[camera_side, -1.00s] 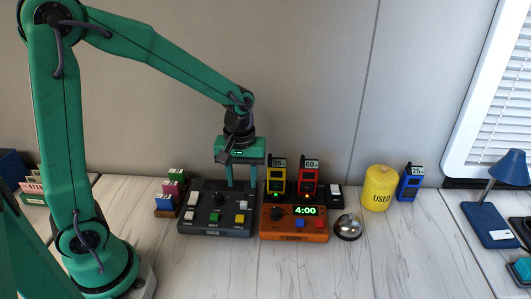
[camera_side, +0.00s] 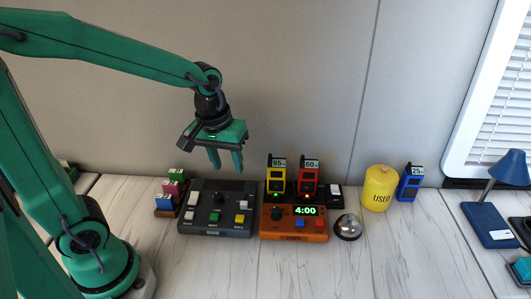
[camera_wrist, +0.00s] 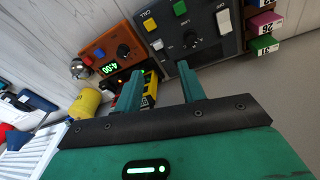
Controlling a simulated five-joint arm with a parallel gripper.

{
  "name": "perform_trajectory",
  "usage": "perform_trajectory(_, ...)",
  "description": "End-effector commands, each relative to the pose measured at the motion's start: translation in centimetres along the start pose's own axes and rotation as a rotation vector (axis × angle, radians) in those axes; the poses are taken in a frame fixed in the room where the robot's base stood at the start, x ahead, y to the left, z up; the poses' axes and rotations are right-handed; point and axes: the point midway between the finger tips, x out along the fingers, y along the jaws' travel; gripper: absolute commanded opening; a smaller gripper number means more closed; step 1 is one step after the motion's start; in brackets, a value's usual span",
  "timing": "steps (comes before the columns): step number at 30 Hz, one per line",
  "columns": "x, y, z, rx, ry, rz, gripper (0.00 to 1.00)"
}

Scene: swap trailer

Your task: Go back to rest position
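My gripper (camera_side: 226,163) hangs in the air above the back of the dark control box (camera_side: 236,231) in the side view. Its two green fingers are apart with nothing between them. In the wrist view the fingers of my gripper (camera_wrist: 158,85) are also spread and empty, with the dark box (camera_wrist: 226,55) beyond them. The dark box carries a knob and several coloured buttons.
An orange timer box (camera_side: 293,236) reads 4:00. Yellow (camera_side: 275,181) and red (camera_side: 308,183) radios stand behind it. A bell (camera_side: 348,227), a yellow "USED" canister (camera_side: 379,190), a blue radio (camera_side: 409,184) and a blue lamp (camera_side: 490,222) stand right. Coloured tags (camera_side: 173,190) stand left.

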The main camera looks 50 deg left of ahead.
Motion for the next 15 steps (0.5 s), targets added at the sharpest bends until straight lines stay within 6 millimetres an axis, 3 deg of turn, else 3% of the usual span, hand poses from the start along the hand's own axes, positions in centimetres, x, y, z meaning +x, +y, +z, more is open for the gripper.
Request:
perform_trajectory(6,-3.1,-1.2,1.6,0.143,0.086,0.042,0.40)
perform_trajectory(15,-6.2,-2.9,4.1,0.340,0.207,0.076,0.40)
